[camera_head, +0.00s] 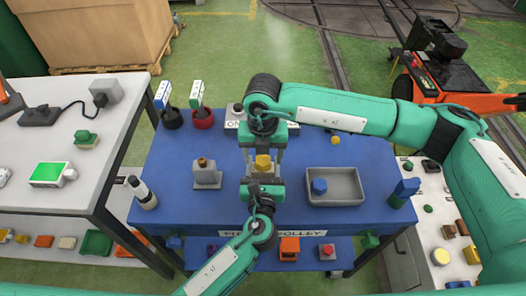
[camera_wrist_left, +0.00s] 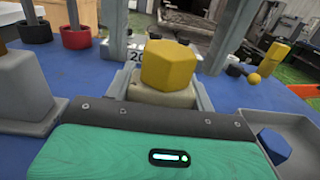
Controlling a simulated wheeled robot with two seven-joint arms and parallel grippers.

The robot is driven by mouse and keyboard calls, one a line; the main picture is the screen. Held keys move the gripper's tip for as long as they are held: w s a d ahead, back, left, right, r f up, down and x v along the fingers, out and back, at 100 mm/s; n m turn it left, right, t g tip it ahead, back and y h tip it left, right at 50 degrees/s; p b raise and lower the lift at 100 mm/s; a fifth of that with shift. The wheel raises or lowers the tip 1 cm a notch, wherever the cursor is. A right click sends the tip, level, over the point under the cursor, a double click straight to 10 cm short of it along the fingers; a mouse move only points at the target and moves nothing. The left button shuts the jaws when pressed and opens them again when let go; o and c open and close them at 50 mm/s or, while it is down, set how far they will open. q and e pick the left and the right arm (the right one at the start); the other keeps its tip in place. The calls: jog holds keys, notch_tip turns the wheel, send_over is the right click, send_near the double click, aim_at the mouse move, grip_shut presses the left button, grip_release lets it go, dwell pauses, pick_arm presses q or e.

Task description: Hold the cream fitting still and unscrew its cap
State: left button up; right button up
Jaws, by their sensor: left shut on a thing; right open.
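The cream fitting (camera_wrist_left: 165,93) stands upright at the middle of the blue trolley top (camera_head: 230,215), with its yellow six-sided cap (camera_wrist_left: 168,64) on top. The cap also shows in the head view (camera_head: 263,161). My left gripper (camera_head: 263,175) reaches in from the front and is shut on the cream fitting, below the cap. My right gripper (camera_head: 264,155) points down from above, open, with one finger on each side of the cap. Its fingers look apart from the cap. The lower part of the fitting is hidden behind my left gripper.
A grey tray (camera_head: 350,201) with a blue six-sided piece (camera_head: 319,187) is to the right. A grey block (camera_head: 207,178) with a brass-coloured top is to the left. A bottle (camera_head: 148,200) stands at the left edge. Black (camera_head: 172,120) and red (camera_head: 203,120) holders are at the back.

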jog(key=shift+c, duration=0.3)
jog(key=c, duration=1.2)
jog(key=n, duration=0.4)
jog(key=shift+a+n, duration=0.1)
jog(key=shift+n, duration=0.9)
jog(key=n, duration=0.3)
jog(key=shift+s+a+n, duration=0.1)
jog(key=shift+a+n, duration=0.05)
jog(key=shift+n, duration=0.25)
jog(key=shift+s+n, duration=0.1)
jog(key=shift+n, duration=1)
